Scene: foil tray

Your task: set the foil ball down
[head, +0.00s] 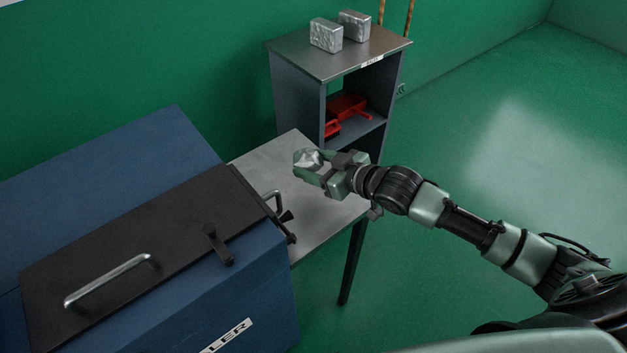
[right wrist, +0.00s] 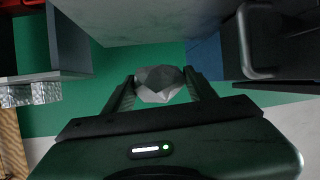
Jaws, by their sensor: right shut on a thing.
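The foil ball (head: 307,158) is a crumpled silver lump above the small grey side table (head: 262,160). My right gripper (head: 313,166) is shut on it. In the right wrist view the foil ball (right wrist: 158,84) sits between the two fingertips of the right gripper (right wrist: 160,88). In the head view the ball looks to be over the table's right part; whether it touches the top cannot be told. My left gripper is not in view.
A blue box with a black lid (head: 130,255) and metal handles stands left of the table. Behind, a blue cabinet (head: 298,95) holds two foil-like blocks (head: 326,35) on top and red objects (head: 346,108) on its shelf. The table's front part is bare.

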